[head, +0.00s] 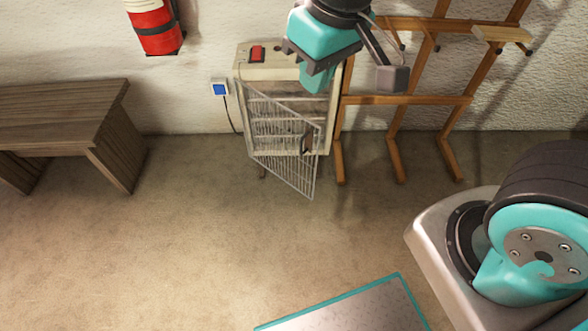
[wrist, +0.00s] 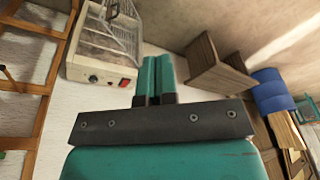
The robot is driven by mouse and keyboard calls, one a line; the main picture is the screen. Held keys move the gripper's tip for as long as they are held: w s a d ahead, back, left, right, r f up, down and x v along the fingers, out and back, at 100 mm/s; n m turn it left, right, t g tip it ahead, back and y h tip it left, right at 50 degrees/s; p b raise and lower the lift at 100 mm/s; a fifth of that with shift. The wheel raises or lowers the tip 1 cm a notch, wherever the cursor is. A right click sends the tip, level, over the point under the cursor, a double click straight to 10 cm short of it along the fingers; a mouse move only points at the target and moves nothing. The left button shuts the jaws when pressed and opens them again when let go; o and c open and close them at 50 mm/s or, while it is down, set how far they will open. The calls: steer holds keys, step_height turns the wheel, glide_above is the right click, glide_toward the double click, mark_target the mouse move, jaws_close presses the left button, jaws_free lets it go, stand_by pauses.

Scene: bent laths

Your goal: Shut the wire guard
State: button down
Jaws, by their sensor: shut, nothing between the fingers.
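The wire guard (head: 285,150) is a pale metal grille on the front of a cream heater cabinet (head: 270,68). It stands ajar, hinged at its left side, with its right edge swung out from the cabinet front. A small dark piece (head: 308,140) shows near the grille's right edge. In the wrist view the heater cabinet (wrist: 95,70) and part of the guard (wrist: 125,30) show at the upper left. My gripper (head: 318,82) is above and in front of the cabinet top, apart from the guard. Its teal fingers (wrist: 155,75) are together and empty.
A wooden rack (head: 405,100) stands close right of the heater. A wooden bench (head: 65,100) is at the left. A red cylinder (head: 155,28) hangs on the wall, and a blue-faced socket (head: 220,88) has a cable running down. The floor before the guard is clear.

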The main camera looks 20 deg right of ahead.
steer(key=w+a+f+m+t+h+b, duration=0.15)
steer(key=w+f+b, duration=0.35)
steer(key=f+b, duration=0.5)
steer(key=w+f+t+h+b, duration=0.2)
steer(key=w+f+b, duration=0.2)
steer(key=f+b, duration=0.6)
steer(key=w+a+f+m+t+h+b, duration=0.15)
steer(key=w+f+b, duration=0.45)
steer(key=f, duration=0.7)
steer(key=w+d+f+n+b, duration=0.1)
steer(key=w+d+f+b, duration=0.4)
steer(key=d+f+b, duration=0.2)
steer(key=shift+d+f+b, duration=0.25)
steer(key=shift+f+b, duration=0.2)
steer(key=shift+b, duration=0.4)
